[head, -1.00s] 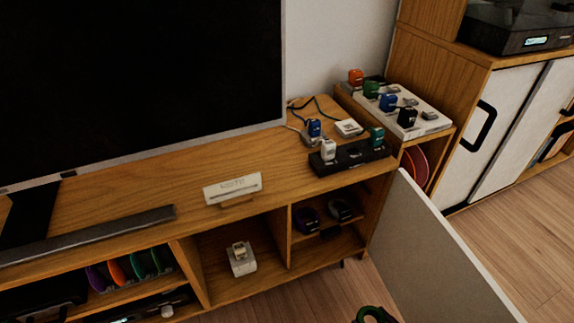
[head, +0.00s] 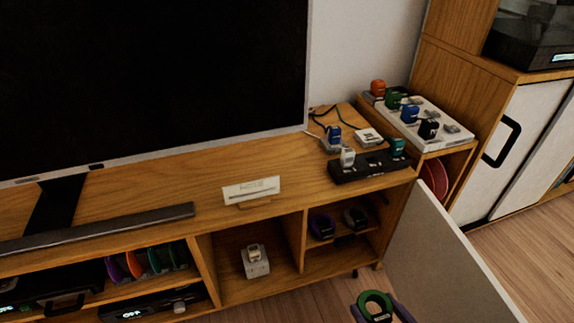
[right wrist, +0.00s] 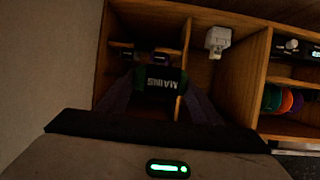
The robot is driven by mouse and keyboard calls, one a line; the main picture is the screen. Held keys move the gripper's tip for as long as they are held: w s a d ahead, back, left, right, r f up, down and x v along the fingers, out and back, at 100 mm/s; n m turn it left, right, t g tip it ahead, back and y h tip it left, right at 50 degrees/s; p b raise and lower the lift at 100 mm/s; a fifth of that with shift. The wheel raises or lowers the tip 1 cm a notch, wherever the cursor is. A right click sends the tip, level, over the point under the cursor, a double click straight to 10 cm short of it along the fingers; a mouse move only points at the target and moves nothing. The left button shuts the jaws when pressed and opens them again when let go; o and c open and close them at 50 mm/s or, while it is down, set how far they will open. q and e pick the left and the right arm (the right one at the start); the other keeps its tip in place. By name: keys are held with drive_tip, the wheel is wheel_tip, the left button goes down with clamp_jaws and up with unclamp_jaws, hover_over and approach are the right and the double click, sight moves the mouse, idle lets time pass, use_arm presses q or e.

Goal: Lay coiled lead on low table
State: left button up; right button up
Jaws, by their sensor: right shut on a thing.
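A green coiled lead (head: 375,304) is held in my right gripper (head: 378,312) at the bottom edge of the head view, in front of the open cabinet. In the right wrist view the coil (right wrist: 152,92) shows with a dark band marked MAINS, between the dark fingers. My right gripper is shut on it, and the coil appears clear of the shelves. My left gripper is not in view. I cannot make out a separate low table in these frames.
A wooden TV bench (head: 215,170) bears a large screen (head: 150,70), a label card (head: 251,190) and a black power strip (head: 350,172). Its open compartments hold a white plug block (head: 256,262) and dark coils (head: 322,226). An open white door (head: 430,245) stands close right of my right gripper.

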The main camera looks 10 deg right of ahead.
drive_tip(key=w+a+r, duration=0.1)
drive_tip(key=a+r, duration=0.2)
drive_tip(key=r, duration=0.6)
drive_tip(key=w+a+r, duration=0.1)
drive_tip(key=a+r, duration=0.2)
drive_tip(key=r, duration=0.5)
drive_tip(key=shift+w+r, duration=0.3)
drive_tip(key=shift+r, duration=0.1)
